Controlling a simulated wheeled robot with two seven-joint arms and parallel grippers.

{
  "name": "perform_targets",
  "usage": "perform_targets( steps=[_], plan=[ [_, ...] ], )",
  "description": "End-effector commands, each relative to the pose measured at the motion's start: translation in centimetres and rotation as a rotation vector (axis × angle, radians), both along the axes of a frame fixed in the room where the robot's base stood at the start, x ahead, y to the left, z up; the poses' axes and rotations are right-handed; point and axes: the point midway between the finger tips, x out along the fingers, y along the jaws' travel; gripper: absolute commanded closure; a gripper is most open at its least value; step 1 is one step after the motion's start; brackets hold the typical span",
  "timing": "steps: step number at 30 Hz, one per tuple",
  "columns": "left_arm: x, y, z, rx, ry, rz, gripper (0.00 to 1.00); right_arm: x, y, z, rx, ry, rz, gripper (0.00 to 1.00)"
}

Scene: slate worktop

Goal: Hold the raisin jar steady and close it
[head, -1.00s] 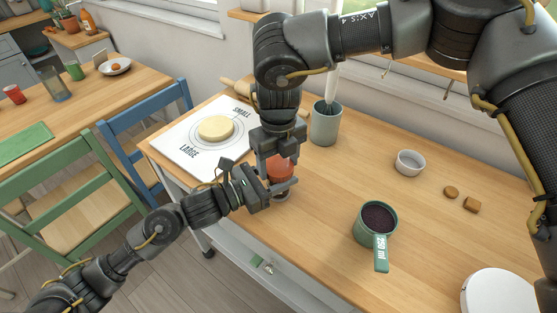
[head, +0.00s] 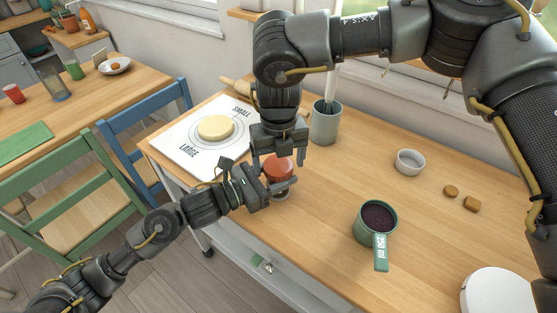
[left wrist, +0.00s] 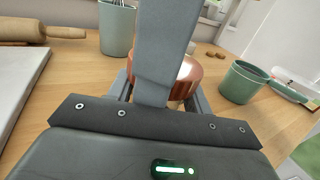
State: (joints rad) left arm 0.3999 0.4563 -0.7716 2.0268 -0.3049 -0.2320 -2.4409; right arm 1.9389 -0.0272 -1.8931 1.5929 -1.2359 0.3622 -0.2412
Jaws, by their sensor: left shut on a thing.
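The raisin jar (head: 283,194) stands near the front edge of the wooden worktop, mostly hidden by my grippers. Its orange-red lid (head: 279,170) sits on top, and I cannot tell how tightly. The lid also shows in the left wrist view (left wrist: 186,80), partly behind a grey finger. My left gripper (head: 279,190) is shut on the jar from the left, below the lid.
A white board (head: 183,150) with a pale round dough lies left. A grey-green utensil cup (head: 326,127) stands behind. A green measuring cup (head: 363,222) with dark contents, a small white bowl (head: 410,162) and two brown pieces are to the right. Bare wood lies between.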

Motion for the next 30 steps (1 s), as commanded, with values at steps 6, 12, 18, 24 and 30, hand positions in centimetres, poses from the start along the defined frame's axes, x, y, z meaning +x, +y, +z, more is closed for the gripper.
perform_targets(
  steps=[6,12,18,24,30],
  plan=[
    [0.0,-0.1,0.1,-0.003,-0.002,-0.002,1.00,-0.1,0.3,0.4,0.006,0.001,0.005,0.16],
    [0.0,-0.1,0.0,-0.001,0.001,-0.002,1.00,-0.1,0.3,2.6,0.008,-0.001,0.006,0.16],
    [0.0,-0.1,0.0,-0.001,-0.001,-0.002,1.00,-0.1,0.2,4.5,0.005,0.000,0.004,0.16],
    [0.0,-0.1,0.1,-0.002,-0.001,-0.001,1.00,-0.1,0.2,4.5,0.004,0.001,0.004,0.16],
    [0.0,0.0,0.1,-0.002,-0.001,-0.001,1.00,0.0,0.1,6.0,0.004,-0.001,0.095,0.28]
  ],
)
